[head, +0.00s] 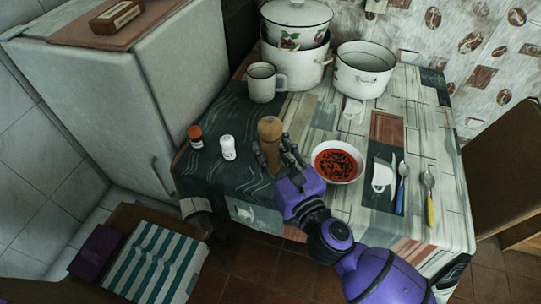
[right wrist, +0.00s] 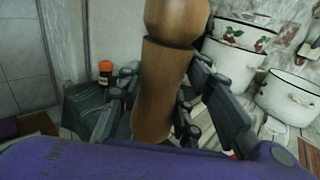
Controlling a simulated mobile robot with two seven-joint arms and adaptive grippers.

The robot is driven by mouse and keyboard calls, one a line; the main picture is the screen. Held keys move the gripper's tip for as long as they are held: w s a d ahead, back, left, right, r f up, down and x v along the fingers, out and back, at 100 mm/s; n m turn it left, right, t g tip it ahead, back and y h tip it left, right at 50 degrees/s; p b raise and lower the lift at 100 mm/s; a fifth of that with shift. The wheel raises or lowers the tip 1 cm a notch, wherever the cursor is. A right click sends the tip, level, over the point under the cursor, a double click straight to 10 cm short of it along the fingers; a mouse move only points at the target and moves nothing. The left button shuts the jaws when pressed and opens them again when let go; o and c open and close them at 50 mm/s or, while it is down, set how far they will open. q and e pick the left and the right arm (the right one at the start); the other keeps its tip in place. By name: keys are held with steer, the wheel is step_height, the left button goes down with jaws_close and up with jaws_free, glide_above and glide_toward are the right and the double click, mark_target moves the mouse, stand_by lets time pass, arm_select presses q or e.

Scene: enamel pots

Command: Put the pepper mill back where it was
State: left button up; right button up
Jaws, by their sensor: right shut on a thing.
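The pepper mill (head: 270,130) is brown turned wood with a rounded head. It stands upright or nearly so over the dark left part of the table, in front of the enamel mug. My right gripper (head: 276,152) is shut on it, with fingers on both sides of its body. In the right wrist view the mill (right wrist: 162,88) fills the middle between the dark fingers, and its top is cut off by the frame. I cannot tell whether its base touches the table. My left gripper is not in view.
A white shaker (head: 228,148) and an orange-lidded jar (head: 196,137) stand left of the mill. A bowl of red soup (head: 334,174) is close on the right. The enamel mug (head: 262,86) and pots (head: 364,72) stand behind. Two spoons (head: 429,195) lie at the right.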

steer(key=w+f+b, duration=0.1)
steer(key=w+f, duration=0.1)
steer(key=f, duration=0.1)
steer(key=w+f+b, duration=0.2)
steer(key=f, duration=0.1)
steer(key=w+f+b, duration=0.1)
steer(key=w+f, duration=0.1)
steer(key=f, duration=0.1)
steer(key=shift+f+b, duration=0.3)
steer(key=shift+f, duration=0.05)
steer(key=shift+r, duration=0.15)
steer(key=shift+f, duration=0.25)
steer(key=o, duration=1.3)
steer(key=shift+s+d+r, duration=0.1)
steer(key=shift+s+r, duration=0.1)
steer(key=b+v, duration=0.1)
steer(key=v, duration=0.9)
steer(key=shift+s+d+f, duration=0.1)
steer(key=shift+s+d, duration=0.1)
steer(key=shift+s, duration=0.05)
steer(key=shift+s+d, duration=0.2)
steer(key=shift+s, duration=0.25)
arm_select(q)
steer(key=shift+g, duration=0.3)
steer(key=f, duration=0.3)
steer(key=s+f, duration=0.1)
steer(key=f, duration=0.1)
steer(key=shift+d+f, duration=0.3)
